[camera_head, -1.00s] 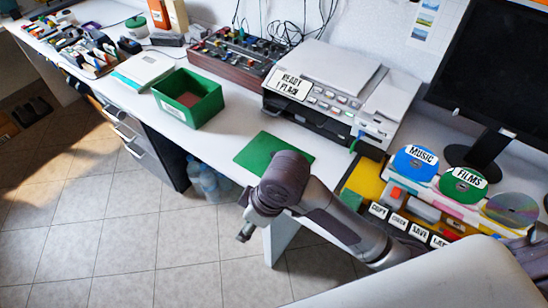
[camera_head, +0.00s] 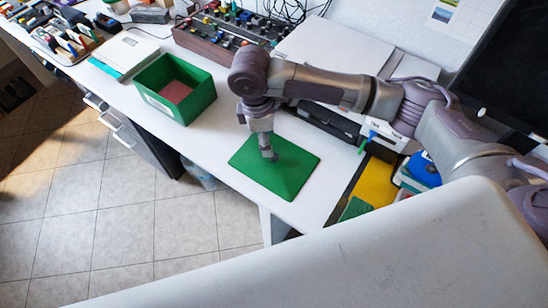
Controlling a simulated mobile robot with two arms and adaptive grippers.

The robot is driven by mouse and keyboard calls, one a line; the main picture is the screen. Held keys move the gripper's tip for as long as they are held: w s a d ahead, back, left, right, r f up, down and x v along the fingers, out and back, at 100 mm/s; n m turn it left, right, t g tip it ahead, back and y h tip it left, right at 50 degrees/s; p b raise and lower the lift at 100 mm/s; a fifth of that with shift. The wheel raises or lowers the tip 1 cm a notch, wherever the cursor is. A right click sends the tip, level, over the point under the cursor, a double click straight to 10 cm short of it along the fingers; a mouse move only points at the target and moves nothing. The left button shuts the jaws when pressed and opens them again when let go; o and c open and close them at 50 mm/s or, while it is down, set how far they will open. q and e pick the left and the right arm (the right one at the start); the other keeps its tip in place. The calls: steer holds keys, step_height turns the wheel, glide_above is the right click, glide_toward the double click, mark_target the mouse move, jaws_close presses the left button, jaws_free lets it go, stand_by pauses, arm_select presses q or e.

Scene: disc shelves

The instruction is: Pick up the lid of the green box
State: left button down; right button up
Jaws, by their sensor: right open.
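The green lid (camera_head: 292,185) lies flat on the white desk, a thin square plate near the front edge. The open green box (camera_head: 192,112) stands to its left, without its lid, with a reddish-brown bottom showing inside and a pale label on its front. My right gripper (camera_head: 269,156) points down over the middle of the lid, with its fingertips at or just above the surface. I cannot tell whether they touch it. It is open and nothing shows between its fingers. My left gripper is not in view.
A mixer with several knobs (camera_head: 222,38) and a printer, partly behind my right arm, stand at the back. A yellow surface (camera_head: 374,184) and disc items lie to the right. A white device (camera_head: 124,55) sits left of the box. Bare desk surrounds the lid.

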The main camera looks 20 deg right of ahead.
mark_target(274, 159)
steer(key=shift+w+d+f, duration=0.1)
steer(key=shift+d+f, duration=0.05)
steer(key=shift+f, duration=0.5)
steer(key=shift+w+d+f, duration=0.1)
steer(key=shift+f, duration=0.5)
steer(key=shift+s+d+f, duration=0.15)
steer(key=shift+f, duration=0.4)
steer(key=shift+s+d+f, duration=0.1)
steer(key=shift+f, duration=0.4)
steer(key=shift+s+d+f, duration=0.1)
steer(key=shift+d+f, duration=0.05)
steer(key=shift+f, duration=0.5)
steer(key=shift+d+f, duration=0.1)
steer(key=shift+f, duration=0.75)
steer(key=c, duration=0.8)
jaws_close()
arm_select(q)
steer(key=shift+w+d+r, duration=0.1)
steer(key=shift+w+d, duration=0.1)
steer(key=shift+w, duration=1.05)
